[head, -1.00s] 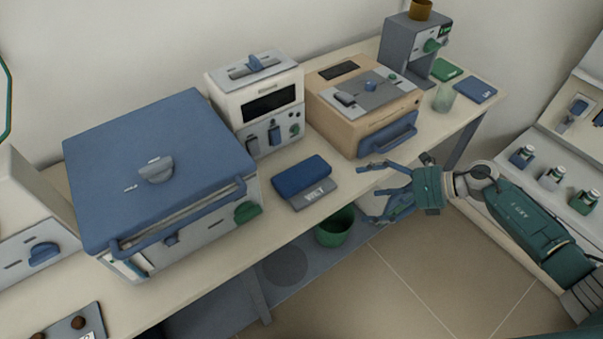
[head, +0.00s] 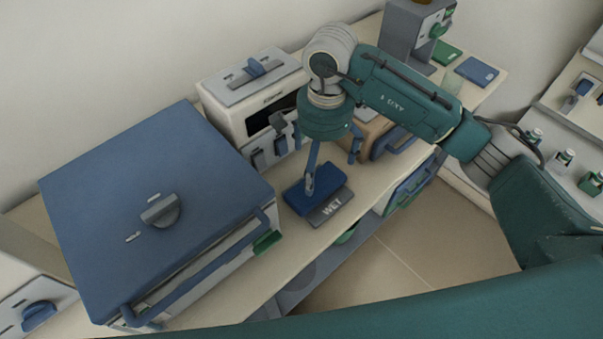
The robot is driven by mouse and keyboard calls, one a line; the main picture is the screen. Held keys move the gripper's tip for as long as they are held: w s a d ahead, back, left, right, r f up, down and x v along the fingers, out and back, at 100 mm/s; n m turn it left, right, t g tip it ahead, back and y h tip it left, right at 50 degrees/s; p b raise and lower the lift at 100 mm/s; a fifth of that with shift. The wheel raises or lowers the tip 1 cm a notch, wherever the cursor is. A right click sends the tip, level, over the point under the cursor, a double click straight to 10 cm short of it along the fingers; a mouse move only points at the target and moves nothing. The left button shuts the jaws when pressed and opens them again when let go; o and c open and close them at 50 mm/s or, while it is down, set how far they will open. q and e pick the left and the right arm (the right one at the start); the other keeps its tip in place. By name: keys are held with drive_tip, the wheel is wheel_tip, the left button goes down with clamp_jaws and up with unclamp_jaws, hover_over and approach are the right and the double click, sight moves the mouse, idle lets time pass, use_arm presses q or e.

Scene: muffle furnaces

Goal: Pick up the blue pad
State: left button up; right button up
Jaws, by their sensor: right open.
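The dark blue pad (head: 328,191) lies on a grey plate marked "WET" (head: 333,209) on the bench, between the large blue-topped box and the tan machine. My right gripper (head: 333,170) reaches down over the pad with its fingers apart and nothing between them. One finger overlaps the pad in the picture and hides part of it; I cannot tell if it touches. The other finger is to the right, near the tan machine's blue handle. My left gripper is not in view.
The blue-topped box (head: 150,190) stands close left of the pad. A white instrument (head: 235,100) stands behind, and the tan machine (head: 376,130) is partly hidden by my arm. A flat blue item (head: 477,70) and a green one (head: 446,52) lie at the far bench end.

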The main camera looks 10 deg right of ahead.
drive_tip(key=shift+w+a+f, duration=0.1)
drive_tip(key=shift+a+f, duration=0.05)
drive_tip(key=shift+f, duration=0.15)
drive_tip(key=p, duration=0.1)
hover_over(320, 188)
drive_tip(key=f, duration=0.4)
drive_tip(key=shift+s+a, duration=0.15)
drive_tip(key=shift+s, duration=0.1)
drive_tip(key=shift+f+p, duration=0.3)
drive_tip(key=shift+f, duration=0.05)
drive_tip(key=f+p, duration=0.1)
drive_tip(key=f, duration=0.1)
drive_tip(key=f+p, duration=0.1)
drive_tip(key=f, duration=0.1)
drive_tip(key=shift+w+d+f, duration=0.15)
drive_tip(key=shift+d+f, duration=0.05)
drive_tip(key=shift+f, duration=0.3)
drive_tip(key=shift+c, duration=1.1)
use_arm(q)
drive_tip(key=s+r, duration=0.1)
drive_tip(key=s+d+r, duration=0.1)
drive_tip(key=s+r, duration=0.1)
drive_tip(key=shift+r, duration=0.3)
use_arm(e)
drive_tip(key=c, duration=0.8)
